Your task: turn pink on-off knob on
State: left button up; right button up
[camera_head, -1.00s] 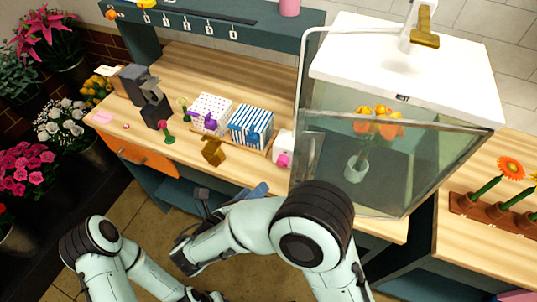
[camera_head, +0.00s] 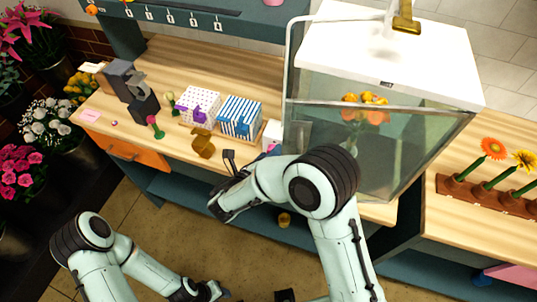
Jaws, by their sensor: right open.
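The pink knob (camera_head: 270,148) sits low on the front of a small white box (camera_head: 273,133), at the wooden counter's front edge beside the glass case. My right arm partly covers the box's lower part. My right gripper (camera_head: 240,167) is open and empty, just in front of the counter edge, left of and slightly below the knob, and apart from it. My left gripper (camera_head: 205,292) is low at the bottom edge of the view, far from the counter; its jaws are not clear.
A glass case (camera_head: 400,150) with a white top and orange flowers stands right of the knob. A purple-dotted box (camera_head: 197,98), a blue-striped box (camera_head: 240,115) and a gold tape dispenser (camera_head: 203,143) stand to its left. Floor in front is mostly open.

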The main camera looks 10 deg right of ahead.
jog(key=c, duration=1)
jog(key=shift+m+y, duration=0.3)
jog(key=shift+m, duration=0.2)
jog(key=shift+c, duration=0.2)
jog(key=o, duration=1)
jog(key=shift+o, duration=0.2)
jog(key=b+v, duration=0.1)
jog(key=v, duration=1.2)
jog(key=shift+s, duration=0.15)
jog(key=shift+a, duration=0.1)
